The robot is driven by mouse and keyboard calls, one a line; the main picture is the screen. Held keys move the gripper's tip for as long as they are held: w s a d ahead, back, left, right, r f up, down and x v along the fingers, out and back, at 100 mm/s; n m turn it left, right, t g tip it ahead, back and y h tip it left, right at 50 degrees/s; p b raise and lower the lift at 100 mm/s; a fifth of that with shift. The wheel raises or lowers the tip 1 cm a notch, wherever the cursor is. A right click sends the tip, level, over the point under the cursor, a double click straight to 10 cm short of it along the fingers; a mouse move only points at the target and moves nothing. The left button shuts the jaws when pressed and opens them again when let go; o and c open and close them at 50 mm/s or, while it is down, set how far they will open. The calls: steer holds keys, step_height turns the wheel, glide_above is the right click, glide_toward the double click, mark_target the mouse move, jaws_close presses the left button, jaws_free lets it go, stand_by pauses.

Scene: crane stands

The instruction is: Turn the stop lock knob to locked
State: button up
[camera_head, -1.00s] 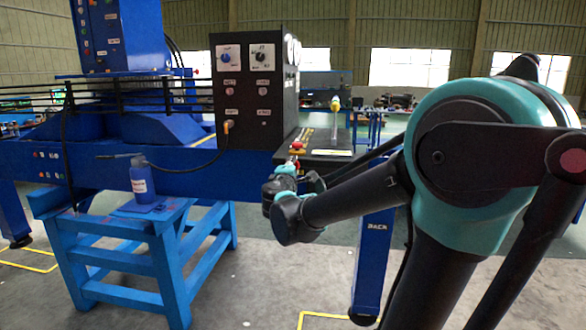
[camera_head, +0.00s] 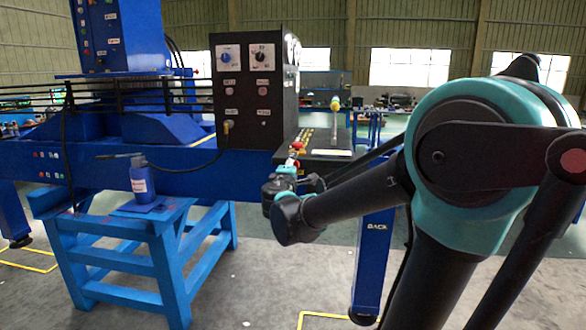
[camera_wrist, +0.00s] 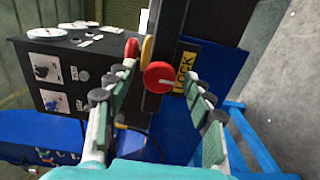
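The stop lock knob is a round red knob (camera_wrist: 158,77) with a white line across its face, in the middle of the wrist view. A yellow "LOCK" label (camera_wrist: 186,72) is just right of it. In the wrist view my gripper (camera_wrist: 161,88) is open, with one padded finger on each side of the knob. I cannot tell whether the fingers touch it. In the head view my gripper (camera_head: 280,180) is just below a small red part (camera_head: 297,147) by the bench end, probably the knob. The arm partly hides this area.
A black control panel (camera_head: 254,105) with dials stands on the blue beam (camera_head: 190,180). In the wrist view another red part (camera_wrist: 131,47) and a yellow part (camera_wrist: 146,49) are beside the knob. A blue stand (camera_head: 150,240) with a bottle (camera_head: 142,180) is at left.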

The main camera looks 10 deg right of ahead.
steer(key=v, duration=1.2)
stand_by(0.3)
